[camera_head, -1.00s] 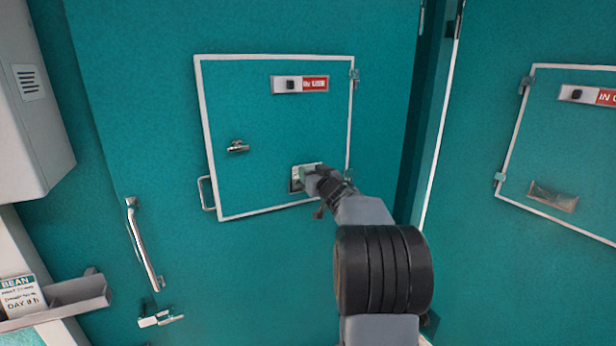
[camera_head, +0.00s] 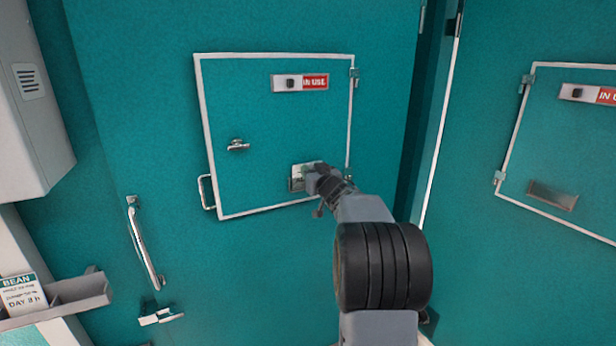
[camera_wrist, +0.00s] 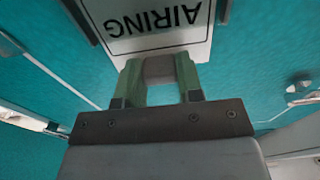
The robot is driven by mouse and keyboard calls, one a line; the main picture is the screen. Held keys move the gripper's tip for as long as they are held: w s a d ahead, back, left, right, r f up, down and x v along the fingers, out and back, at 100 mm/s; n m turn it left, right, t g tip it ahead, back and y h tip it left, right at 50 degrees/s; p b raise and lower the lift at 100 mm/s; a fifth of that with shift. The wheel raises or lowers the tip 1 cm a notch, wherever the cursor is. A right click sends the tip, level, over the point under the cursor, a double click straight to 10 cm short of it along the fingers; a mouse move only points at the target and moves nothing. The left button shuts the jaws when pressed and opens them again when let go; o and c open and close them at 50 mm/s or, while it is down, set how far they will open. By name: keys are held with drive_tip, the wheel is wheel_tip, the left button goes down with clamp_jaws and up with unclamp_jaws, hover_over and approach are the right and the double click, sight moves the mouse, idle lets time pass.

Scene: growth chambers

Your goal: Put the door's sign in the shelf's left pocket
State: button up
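The door's sign (camera_wrist: 160,28) is a white card with dark letters reading AIRING, upside down in the wrist view. It shows small and pale in the head view (camera_head: 304,171), in a metal holder (camera_head: 296,185) low on the right of the small hatch. My gripper (camera_wrist: 159,72) is at the card's near edge. Its two green fingers stand on either side of a grey-brown block at that edge; whether they press on it is unclear. The shelf (camera_head: 82,290) is at the lower left, partly cut off, with a BEAN card (camera_head: 20,294) at its left.
The teal door has a long upright handle (camera_head: 145,245) and a latch (camera_head: 160,317). The hatch (camera_head: 260,110) carries a small knob (camera_head: 237,145) and an IN USE slider (camera_head: 300,83). A grey box (camera_head: 30,100) juts out above the shelf. A similar door stands right, its holder (camera_head: 552,195) apparently empty.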

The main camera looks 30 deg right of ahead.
drive_tip(key=c, duration=0.3)
drive_tip(key=shift+r+p, duration=0.55)
idle(0.6)
drive_tip(key=shift+r+p, duration=0.65)
drive_tip(key=shift+r, duration=0.15)
drive_tip(key=shift+r+p, duration=1.4)
drive_tip(key=shift+p, duration=0.05)
drive_tip(key=shift+s, duration=0.15)
drive_tip(key=shift+s+a+f+b, duration=0.15)
drive_tip(key=shift+s+a, duration=0.1)
drive_tip(key=shift+s, duration=1.35)
drive_tip(key=shift+s+a+f+b, duration=0.1)
drive_tip(key=shift+s+a, duration=0.1)
drive_tip(key=shift+s, duration=1.45)
drive_tip(key=shift+s+a+f+b, duration=0.15)
drive_tip(key=shift+s+a, duration=0.1)
drive_tip(key=shift+s, duration=1.35)
